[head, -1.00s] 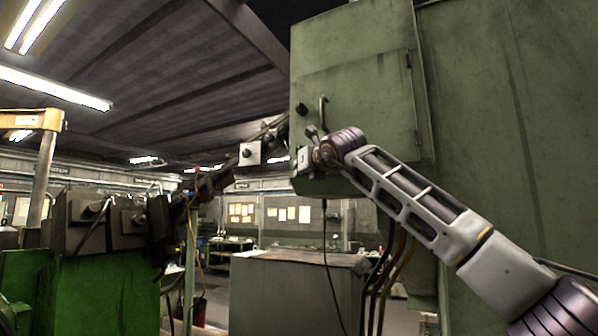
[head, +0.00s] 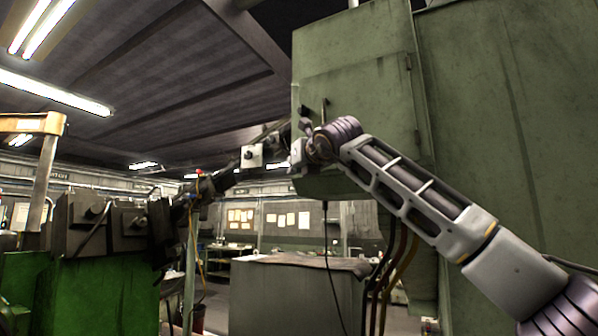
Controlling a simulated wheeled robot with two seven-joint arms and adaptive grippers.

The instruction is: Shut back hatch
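The hatch (head: 365,95) is a green panel on the front of a tall green cabinet, with hinges along its right edge. A dark knob (head: 303,109) and an upright handle (head: 325,108) sit near its left edge. The hatch looks nearly flush with the cabinet, but I cannot tell whether it is fully shut. My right arm reaches in from the lower right. My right gripper (head: 300,145) is at the lower left edge of the hatch, just below the knob and handle. I cannot tell whether it touches the panel. Its fingers are small and unclear. My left gripper is not in view.
A grey box-shaped cabinet (head: 290,295) stands below the hatch. Dark and orange cables (head: 400,265) hang beneath the green cabinet. A green machine (head: 85,290) with dark metal blocks is at the left. A dark angled bar (head: 225,180) runs from it towards the green cabinet.

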